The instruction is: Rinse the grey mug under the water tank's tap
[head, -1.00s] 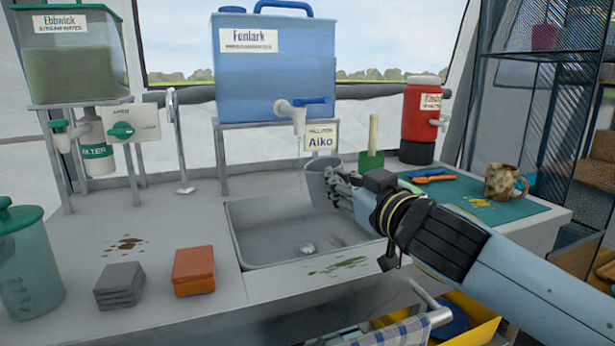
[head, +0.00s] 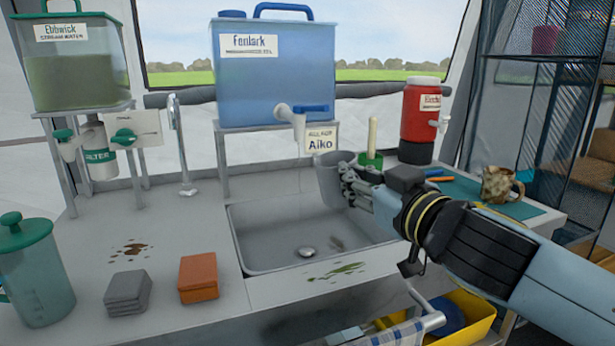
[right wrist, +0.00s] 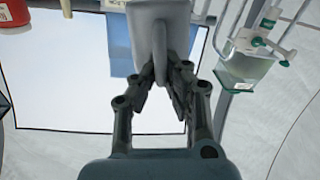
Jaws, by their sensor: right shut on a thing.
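My right gripper (head: 352,187) is shut on the grey mug (head: 332,178). It holds the mug above the right part of the sink (head: 270,235), slightly tilted. In the right wrist view the gripper (right wrist: 168,85) pinches the mug (right wrist: 160,28), seen from outside; its inside is hidden. The blue water tank (head: 262,75), labelled Fenlark, stands on a rack behind the sink. My left gripper is not in view.
A note reading Aiko (head: 321,139) hangs beside the tap. A patterned mug (head: 502,184) sits on a teal mat. Sponges (head: 198,277) and a thin faucet (head: 180,150) are left of the sink.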

